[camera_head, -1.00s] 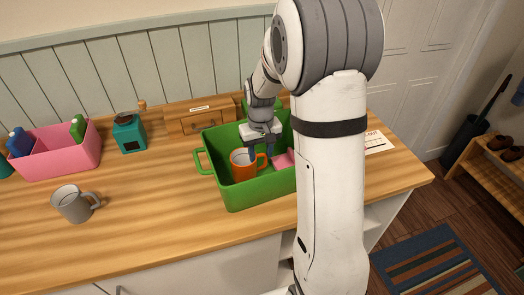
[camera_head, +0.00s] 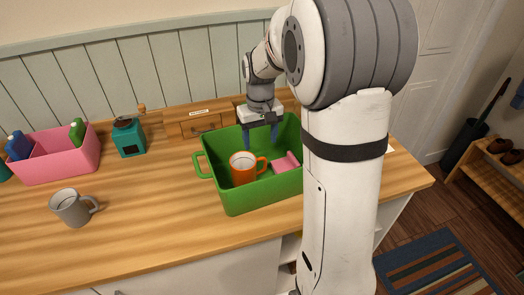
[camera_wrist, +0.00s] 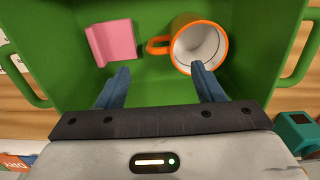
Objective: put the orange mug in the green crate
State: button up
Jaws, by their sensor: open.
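The orange mug (camera_head: 242,170) stands upright inside the green crate (camera_head: 258,203), near its left side, with its handle to the right. In the wrist view the orange mug (camera_wrist: 224,46) shows its pale inside, and the green crate (camera_wrist: 160,95) fills most of the picture. My gripper (camera_head: 260,138) is open and empty, above the back part of the crate. Its blue fingers point down, apart from the mug. In the wrist view my gripper (camera_wrist: 160,72) has its fingertips spread, below the mug and a pink object.
A pink object (camera_head: 286,162) lies in the crate, right of the mug. A grey mug (camera_head: 70,208) stands at the counter's left. A pink bin (camera_head: 62,167) with bottles, a teal grinder (camera_head: 130,138) and a wooden drawer box (camera_head: 200,123) stand behind.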

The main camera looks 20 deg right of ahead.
notch_tip(320, 180, up, 5)
jog(key=s+a+r+t, duration=0.1)
jog(key=s, duration=0.5)
jog(key=s+a+r+t, duration=0.1)
jog(key=s+a+r, duration=0.1)
jog(key=s, duration=0.4)
jog(key=s+f+t, duration=0.1)
jog(key=s+f, duration=0.1)
jog(key=s, duration=0.7)
jog(key=shift+s+a+f+m, duration=0.25)
jog(key=shift+s+f+m, duration=0.05)
jog(key=shift+s, duration=0.05)
